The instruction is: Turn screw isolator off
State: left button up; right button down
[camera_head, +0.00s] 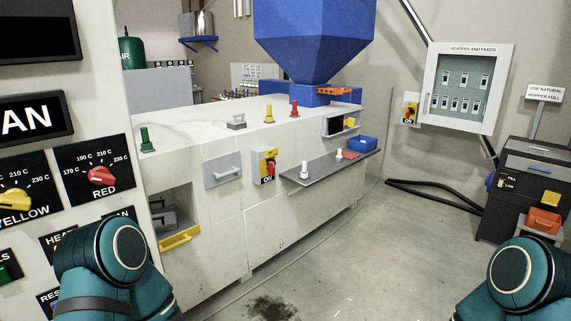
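No readable label says which one is the screw isolator. Only teal links of my two arms show, at the bottom left and bottom right. Neither of my grippers is in view.
A dark shelf (330,170) with white knobs sticks out right of the machine's isolator. A control panel with red (101,175) and yellow dials stands close at left. A dark orange-drawered unit (524,190) stands at right. The floor (350,260) between is clear, with a dark stain.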

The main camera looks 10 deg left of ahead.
aim_at(270, 163)
jog(key=i+l+z, duration=0.2)
jog(key=i+l, duration=0.55)
jog(key=i+j+z, duration=0.1)
jog(key=i, duration=0.35)
jog(key=i+j, duration=0.1)
jog(key=i, duration=0.3)
jog(key=i+j+z, duration=0.15)
jog(key=i, duration=0.3)
jog(key=i+j, duration=0.15)
jog(key=j, duration=0.2)
jog(key=i+j, duration=0.2)
jog(key=j, duration=0.15)
jog(key=i+j+z, duration=0.1)
jog(key=j, duration=0.25)
jog(key=i+j, duration=0.2)
jog(key=j, duration=0.15)
